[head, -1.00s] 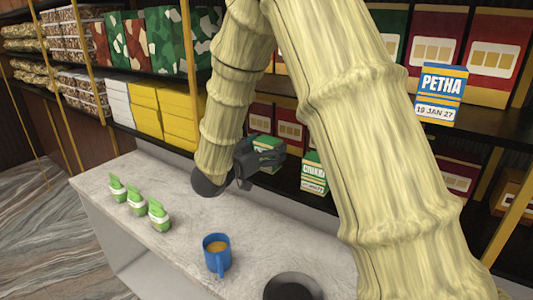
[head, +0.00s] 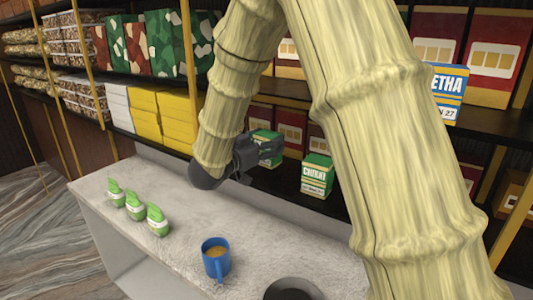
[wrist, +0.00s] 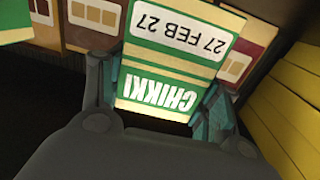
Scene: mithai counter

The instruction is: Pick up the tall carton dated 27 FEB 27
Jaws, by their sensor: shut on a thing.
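The tall carton dated 27 FEB 27 (wrist: 180,42) is green, yellow and white, labelled CHIKKI, and appears upside down in the wrist view. The fingers of my gripper (wrist: 158,97) are on either side of it, shut on it. In the head view the held carton (head: 268,148) shows just right of my gripper (head: 246,156), in front of the shelf. Its lower part is partly hidden by the gripper, so I cannot tell whether it clears the shelf. A similar green CHIKKI carton (head: 317,176) stands to its right; its date is too small to read.
Maroon boxes (head: 291,128) stand behind the cartons. A blue and white PETHA box (head: 446,95) on the shelf above is partly hidden by my arm. The counter (head: 185,262) holds a blue mug (head: 216,262) and green bags (head: 135,208). Yellow boxes (head: 180,118) are at left.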

